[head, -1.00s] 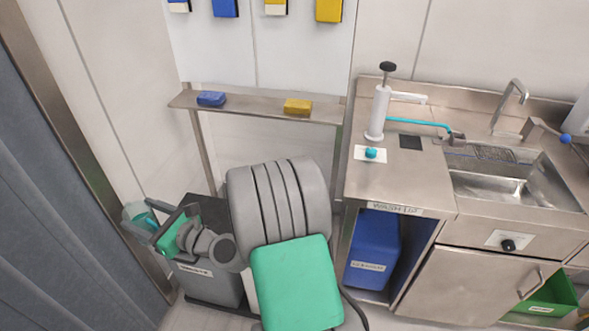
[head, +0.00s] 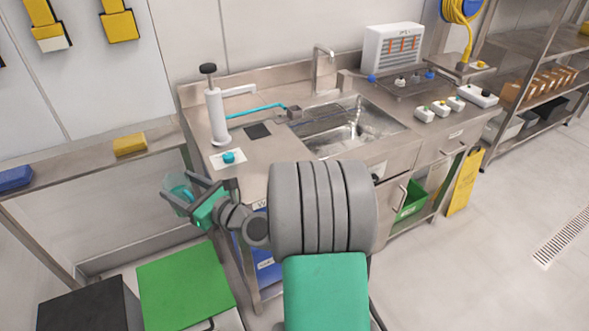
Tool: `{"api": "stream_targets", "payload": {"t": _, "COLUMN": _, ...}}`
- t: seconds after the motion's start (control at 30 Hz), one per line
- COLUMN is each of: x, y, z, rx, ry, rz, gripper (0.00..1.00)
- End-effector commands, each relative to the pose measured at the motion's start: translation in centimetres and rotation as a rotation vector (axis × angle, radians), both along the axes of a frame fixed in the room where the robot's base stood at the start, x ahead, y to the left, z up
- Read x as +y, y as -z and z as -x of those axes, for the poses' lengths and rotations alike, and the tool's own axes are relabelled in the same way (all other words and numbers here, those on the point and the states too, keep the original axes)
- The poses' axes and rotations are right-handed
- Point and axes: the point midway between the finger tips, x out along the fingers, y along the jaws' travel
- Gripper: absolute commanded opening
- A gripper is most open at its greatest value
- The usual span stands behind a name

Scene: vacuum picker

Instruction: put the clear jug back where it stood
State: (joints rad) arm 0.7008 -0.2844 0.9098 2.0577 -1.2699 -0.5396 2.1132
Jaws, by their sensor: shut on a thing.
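The clear jug (head: 176,187) is see-through with a teal tint inside. My gripper (head: 189,193) is shut on it and holds it in the air, left of the steel counter's (head: 240,177) front left corner. Part of the jug is hidden behind the gripper fingers. On the counter are a dark square (head: 257,131) and a white plate with a teal knob (head: 228,158); both are bare of any vessel.
A white pump (head: 216,117) with a teal tube stands on the counter, left of the sink (head: 345,138). A shelf (head: 75,163) with a yellow block (head: 130,145) is at left. A green-topped box (head: 185,287) is below the gripper. Open floor (head: 490,270) lies right.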

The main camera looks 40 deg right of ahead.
Motion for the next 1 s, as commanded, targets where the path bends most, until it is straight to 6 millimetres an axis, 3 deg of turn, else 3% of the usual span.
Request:
{"api": "stream_targets", "payload": {"t": 0.03, "x": -2.6, "y": -0.4, "z": 0.0, "rx": -0.009, "ry": 0.032, "rz": 0.008, "gripper": 0.01}}
{"api": "stream_targets", "payload": {"t": 0.17, "x": -10.0, "y": -2.9, "z": 1.4, "rx": -0.009, "ry": 0.109, "rz": 0.01, "gripper": 0.01}}
{"api": "stream_targets", "payload": {"t": 0.3, "x": -17.9, "y": -5.5, "z": 5.2, "rx": -0.005, "ry": 0.204, "rz": 0.011, "gripper": 0.01}}
{"api": "stream_targets", "payload": {"t": 0.43, "x": -23.6, "y": -7.6, "z": 10.1, "rx": -0.002, "ry": 0.293, "rz": 0.009, "gripper": 0.01}}
{"api": "stream_targets", "payload": {"t": 0.6, "x": -27.0, "y": -9.1, "z": 14.6, "rx": -0.002, "ry": 0.374, "rz": 0.003, "gripper": 0.01}}
{"api": "stream_targets", "payload": {"t": 0.7, "x": -27.6, "y": -9.3, "z": 15.1, "rx": -0.002, "ry": 0.387, "rz": 0.001, "gripper": 0.01}}
{"api": "stream_targets", "payload": {"t": 0.77, "x": -27.9, "y": -9.0, "z": 14.3, "rx": -0.001, "ry": 0.386, "rz": 0.0, "gripper": 0.01}}
{"api": "stream_targets", "payload": {"t": 1.0, "x": -29.5, "y": -6.0, "z": 7.8, "rx": -0.002, "ry": 0.381, "rz": -0.001, "gripper": 0.01}}
